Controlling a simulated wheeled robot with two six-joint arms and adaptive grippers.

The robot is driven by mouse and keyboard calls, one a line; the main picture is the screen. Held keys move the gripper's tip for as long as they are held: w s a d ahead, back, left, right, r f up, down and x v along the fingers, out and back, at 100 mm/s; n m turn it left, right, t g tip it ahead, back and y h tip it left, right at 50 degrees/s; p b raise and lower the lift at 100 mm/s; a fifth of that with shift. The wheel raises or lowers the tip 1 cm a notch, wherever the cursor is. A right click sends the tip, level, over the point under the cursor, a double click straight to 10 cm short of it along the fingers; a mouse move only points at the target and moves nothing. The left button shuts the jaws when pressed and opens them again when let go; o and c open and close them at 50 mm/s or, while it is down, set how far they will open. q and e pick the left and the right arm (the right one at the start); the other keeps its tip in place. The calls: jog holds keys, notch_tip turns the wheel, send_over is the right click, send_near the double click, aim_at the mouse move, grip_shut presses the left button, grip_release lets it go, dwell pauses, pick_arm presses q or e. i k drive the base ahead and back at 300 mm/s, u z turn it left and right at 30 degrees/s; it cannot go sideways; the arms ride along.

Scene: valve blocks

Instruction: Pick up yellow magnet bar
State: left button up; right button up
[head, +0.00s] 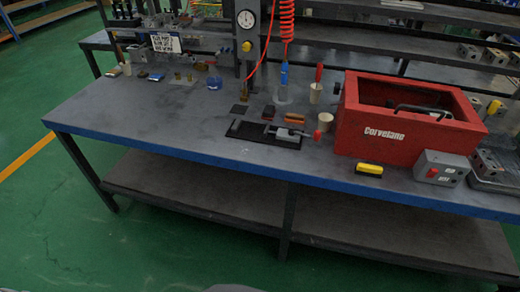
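The yellow magnet bar (369,169) lies on the dark workbench top (150,118) near its front edge. It has a yellow top and a dark lower part. It sits just in front of the red Corvelane box (400,150), to the left of a grey switch box. Nothing covers it. Neither of my grippers shows in the head view.
The grey switch box (441,168) with a red button stands right of the bar. A gauge column (247,45) rises behind.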

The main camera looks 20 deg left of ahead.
aim_at(372, 171)
jog(key=u, duration=3.65)
jog(key=k, duration=1.35)
jog(key=z, duration=1.15)
